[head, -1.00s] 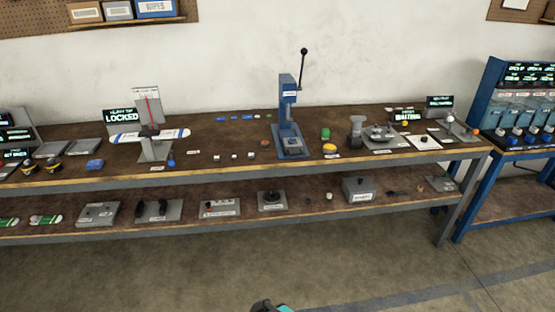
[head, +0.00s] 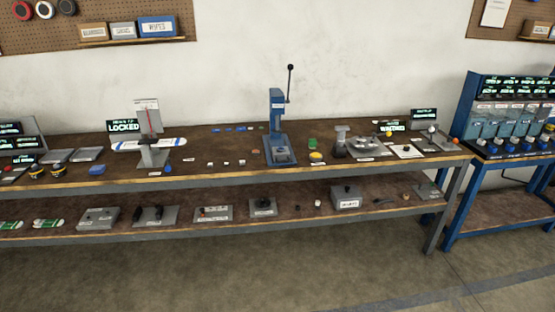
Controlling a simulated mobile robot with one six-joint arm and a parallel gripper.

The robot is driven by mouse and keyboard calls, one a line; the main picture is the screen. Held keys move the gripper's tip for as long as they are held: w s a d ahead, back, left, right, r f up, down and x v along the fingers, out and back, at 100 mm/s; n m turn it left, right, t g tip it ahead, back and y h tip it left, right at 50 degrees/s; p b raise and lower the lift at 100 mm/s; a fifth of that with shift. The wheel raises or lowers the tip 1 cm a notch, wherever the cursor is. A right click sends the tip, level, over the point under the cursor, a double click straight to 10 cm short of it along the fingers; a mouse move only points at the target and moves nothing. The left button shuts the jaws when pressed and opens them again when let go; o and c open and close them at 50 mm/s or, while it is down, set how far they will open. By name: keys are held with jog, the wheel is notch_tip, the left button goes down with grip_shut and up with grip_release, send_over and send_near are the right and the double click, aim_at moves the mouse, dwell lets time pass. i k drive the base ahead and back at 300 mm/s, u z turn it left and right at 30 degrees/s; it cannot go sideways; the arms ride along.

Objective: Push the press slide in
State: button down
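The blue arbor press (head: 278,125) stands upright on the workbench top, right of the middle. Its black lever with a ball knob (head: 290,68) points up. At its foot is a blue base with a grey piece (head: 281,153), which may be the slide; from this distance I cannot tell how far in it sits. My gripper does not show in the head view.
The long workbench (head: 225,171) has a lower shelf (head: 130,230) with several fixtures. The floor in front (head: 250,270) is clear.

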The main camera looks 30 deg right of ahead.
aim_at(279, 157)
jog(key=z, duration=0.15)
jog(key=i, duration=0.9)
jog(key=z, duration=0.05)
